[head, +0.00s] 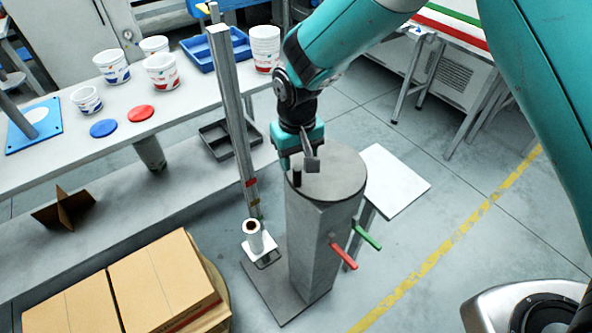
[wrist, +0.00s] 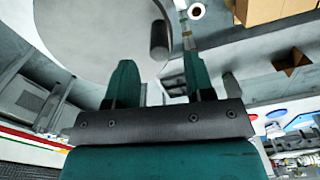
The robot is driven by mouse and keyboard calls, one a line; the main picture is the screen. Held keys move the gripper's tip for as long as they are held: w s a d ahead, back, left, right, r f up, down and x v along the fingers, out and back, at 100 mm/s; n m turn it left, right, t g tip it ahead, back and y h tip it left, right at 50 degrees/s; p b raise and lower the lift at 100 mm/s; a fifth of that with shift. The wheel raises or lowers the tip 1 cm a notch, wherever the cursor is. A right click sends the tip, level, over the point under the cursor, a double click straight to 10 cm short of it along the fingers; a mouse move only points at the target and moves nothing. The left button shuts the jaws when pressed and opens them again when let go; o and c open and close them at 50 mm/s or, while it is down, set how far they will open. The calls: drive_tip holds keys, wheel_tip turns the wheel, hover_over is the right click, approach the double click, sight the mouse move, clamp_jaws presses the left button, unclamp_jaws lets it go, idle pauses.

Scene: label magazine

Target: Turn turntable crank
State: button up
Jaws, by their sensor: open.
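The turntable (head: 340,176) is a round grey disc on top of a grey faceted column. A short black crank knob (head: 297,179) stands up near the left of its top. In the wrist view, the disc (wrist: 95,25) fills the upper left and the knob (wrist: 159,40) is near its edge. My gripper (head: 299,163) is over the left part of the disc with its fingers apart. In the wrist view, the knob lies just beyond the gap between the fingertips of my gripper (wrist: 160,68), roughly centred. Whether the fingers touch it cannot be told; nothing is held.
A tall metal post (head: 232,110) rises left of the column, with a white roll (head: 254,238) at its foot. Red (head: 343,256) and green (head: 367,238) handles stick out of the column's right side. Cardboard boxes (head: 150,285) stand lower left.

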sight(296, 185)
wheel_tip(296, 185, down, 7)
drive_tip(key=shift+r+p, duration=0.1)
drive_tip(key=shift+p, duration=0.7)
clamp_jaws()
drive_tip(key=shift+a, duration=0.15)
